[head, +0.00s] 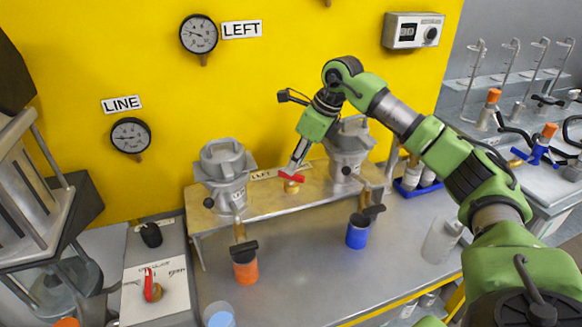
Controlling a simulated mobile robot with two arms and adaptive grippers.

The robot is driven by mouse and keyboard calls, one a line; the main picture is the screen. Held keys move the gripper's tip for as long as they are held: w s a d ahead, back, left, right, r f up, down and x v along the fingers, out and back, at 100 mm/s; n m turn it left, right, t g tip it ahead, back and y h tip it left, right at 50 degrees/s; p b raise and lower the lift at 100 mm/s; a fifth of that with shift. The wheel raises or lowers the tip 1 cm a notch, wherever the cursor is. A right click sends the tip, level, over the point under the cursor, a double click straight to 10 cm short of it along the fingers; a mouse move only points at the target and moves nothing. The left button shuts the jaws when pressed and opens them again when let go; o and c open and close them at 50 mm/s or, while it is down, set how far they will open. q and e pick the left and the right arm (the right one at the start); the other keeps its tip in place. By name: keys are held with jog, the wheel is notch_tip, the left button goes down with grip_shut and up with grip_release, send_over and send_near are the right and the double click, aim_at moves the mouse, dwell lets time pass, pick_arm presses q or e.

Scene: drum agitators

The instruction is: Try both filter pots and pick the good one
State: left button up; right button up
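Two grey metal filter pots stand on a raised wooden-topped shelf: the left pot (224,178) and the right pot (347,152), which is partly behind my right arm. A red valve handle (292,178) on a brass body sits between them. My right gripper (297,164) points down with its fingertips at this handle; whether it grips it is not clear. A LEFT gauge (198,34) and a LINE gauge (130,135) hang on the yellow wall. An orange cup (245,268) stands below the left pot and a blue cup (357,232) below the right. My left gripper is not in view.
A red lever (149,283) on a brass valve sits on a white plate at the lower left. A clear cup (219,314) stands at the front. A translucent bottle (441,242) stands at the right. The grey bench between the cups and bottle is clear.

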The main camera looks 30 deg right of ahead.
jog(key=x, duration=0.3)
jog(key=shift+s, duration=0.1)
jog(key=shift+f, duration=0.25)
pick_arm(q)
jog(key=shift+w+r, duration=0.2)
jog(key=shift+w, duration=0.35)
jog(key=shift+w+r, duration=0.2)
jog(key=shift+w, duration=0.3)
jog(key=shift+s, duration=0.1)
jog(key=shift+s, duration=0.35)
pick_arm(e)
grip_shut()
